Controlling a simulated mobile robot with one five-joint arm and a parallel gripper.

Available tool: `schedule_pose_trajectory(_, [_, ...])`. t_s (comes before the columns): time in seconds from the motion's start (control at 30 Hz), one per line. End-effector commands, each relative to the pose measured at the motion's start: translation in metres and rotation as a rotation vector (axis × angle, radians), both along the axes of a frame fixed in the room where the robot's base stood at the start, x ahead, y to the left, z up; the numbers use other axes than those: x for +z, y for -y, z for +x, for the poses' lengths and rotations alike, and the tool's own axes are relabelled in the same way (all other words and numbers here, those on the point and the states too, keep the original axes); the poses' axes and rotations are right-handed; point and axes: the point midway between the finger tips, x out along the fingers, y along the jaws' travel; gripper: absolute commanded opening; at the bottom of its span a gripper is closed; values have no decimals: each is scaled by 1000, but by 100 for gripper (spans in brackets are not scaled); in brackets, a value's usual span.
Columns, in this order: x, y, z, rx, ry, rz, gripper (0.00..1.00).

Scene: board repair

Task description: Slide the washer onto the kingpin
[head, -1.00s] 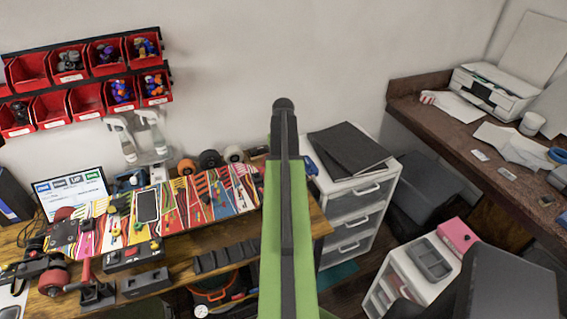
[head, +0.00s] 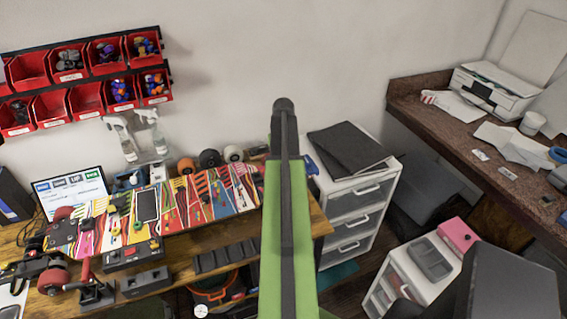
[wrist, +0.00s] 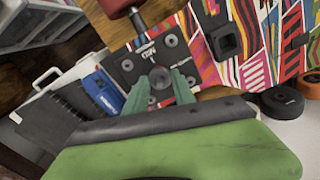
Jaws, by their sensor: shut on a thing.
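My gripper (wrist: 160,88) shows in the wrist view with its two teal fingers closed around a small dark grey round piece, which looks like the washer (wrist: 160,76). It is over or in front of the black end plate (wrist: 124,68) of the colourful skateboard (wrist: 250,45). Round bolt heads show on the plate. I cannot make out the kingpin for sure, nor whether the washer touches it. In the head view the skateboard (head: 188,206) lies on the wooden bench, and my green arm hides the gripper.
A truck with a red wheel (head: 53,280) stands at the bench's left. A black block (head: 147,282) and a slotted black tray (head: 226,257) lie along the front. Loose wheels (head: 209,158) and spray bottles stand behind the board. A white drawer unit (head: 350,205) stands right of the bench.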

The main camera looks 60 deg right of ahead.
Motion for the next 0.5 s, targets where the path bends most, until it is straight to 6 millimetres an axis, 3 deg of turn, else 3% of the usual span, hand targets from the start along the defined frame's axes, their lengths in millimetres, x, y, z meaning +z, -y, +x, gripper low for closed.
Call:
schedule_pose_trajectory(0.2, [0, 0, 0, 0, 0, 0, 2])
schedule_pose_trajectory(0.23, [0, 0, 0, 0, 0, 0, 33])
schedule_pose_trajectory(0.4, [0, 0, 0, 0, 0, 0, 56])
schedule_pose_trajectory(0.5, [0, 0, 0, 0, 0, 0, 56])
